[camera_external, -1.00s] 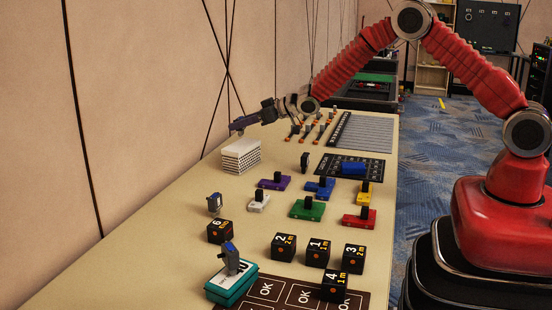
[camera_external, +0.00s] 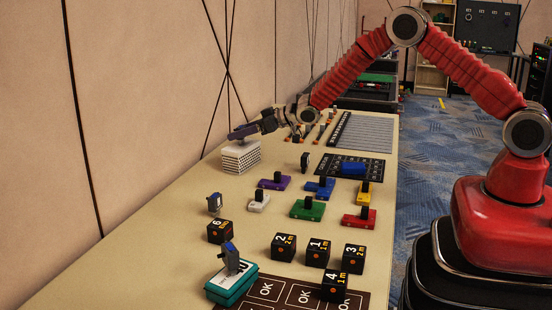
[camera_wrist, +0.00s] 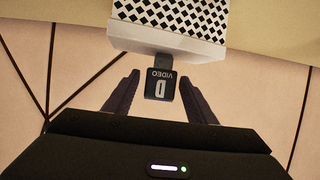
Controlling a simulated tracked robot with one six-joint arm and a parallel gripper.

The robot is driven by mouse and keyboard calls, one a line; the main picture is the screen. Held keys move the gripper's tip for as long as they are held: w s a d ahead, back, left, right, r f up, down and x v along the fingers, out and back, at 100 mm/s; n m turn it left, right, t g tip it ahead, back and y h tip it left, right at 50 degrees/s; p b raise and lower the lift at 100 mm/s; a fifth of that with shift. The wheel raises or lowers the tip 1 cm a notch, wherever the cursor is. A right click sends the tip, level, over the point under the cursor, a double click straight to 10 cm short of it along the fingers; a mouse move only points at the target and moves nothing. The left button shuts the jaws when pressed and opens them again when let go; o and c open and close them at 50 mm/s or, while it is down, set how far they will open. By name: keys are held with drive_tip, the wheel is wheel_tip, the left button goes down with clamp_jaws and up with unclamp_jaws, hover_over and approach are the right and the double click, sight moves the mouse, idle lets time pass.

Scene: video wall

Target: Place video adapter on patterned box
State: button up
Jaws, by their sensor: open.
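The patterned box (camera_external: 240,157) is white with a dark pattern and stands on the table near the wall. It fills the top of the wrist view (camera_wrist: 172,18). The video adapter (camera_wrist: 161,84) is small and black, with "VIDEO" and "D" in white, and sits between my fingers at the box's edge. My gripper (camera_wrist: 158,80) is open, with a gap between each finger and the adapter. In the external view my gripper (camera_external: 240,132) is at the top of the box, and the adapter there is too small to make out.
Coloured blocks with black adapters, such as the purple one (camera_external: 273,183) and the green one (camera_external: 307,210), stand to the right on the table. Black numbered cubes (camera_external: 284,247) and a teal box (camera_external: 232,287) are nearer the camera. The wall (camera_external: 130,100) is close behind the patterned box.

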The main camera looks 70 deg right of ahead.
drive_tip(key=shift+s+r, duration=0.1)
drive_tip(key=shift+s+r, duration=0.3)
drive_tip(key=shift+s, duration=0.2)
drive_tip(key=v, duration=1)
drive_tip(key=shift+s, duration=0.35)
